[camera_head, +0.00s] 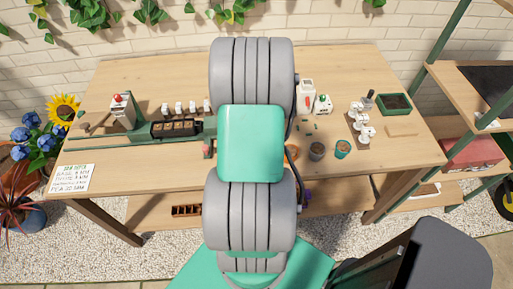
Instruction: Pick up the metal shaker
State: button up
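I cannot pick out the metal shaker with certainty. A small grey cup-like vessel (316,151) stands near the front of the wooden table, right of my arm, beside a teal pot (343,149). A small dark upright item (368,99) stands further right, by a wooden rack with white pieces (361,122). Both are too small to identify. My arm rises through the middle of the view and covers part of the table. My gripper is not visible.
A green trough-like device (176,128) and a row of small white items (187,107) stand left of my arm. A dark green tray (395,103) sits at the right.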

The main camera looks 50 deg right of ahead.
jog(key=c, duration=1.6)
jog(key=shift+o, duration=0.2)
jog(key=shift+r, duration=0.1)
jog(key=shift+w+d+r, duration=0.1)
jog(key=shift+r, duration=0.2)
jog(key=r, duration=0.1)
jog(key=r+b, duration=0.1)
jog(key=r, duration=0.1)
jog(key=shift+s+a, duration=0.2)
jog(key=s+a+r+b, duration=0.2)
jog(key=s+a+r, duration=0.6)
jog(key=a+r, duration=0.1)
jog(key=shift+s+a+r, duration=0.15)
jog(key=shift+s+a, duration=0.05)
jog(key=shift+a, duration=0.7)
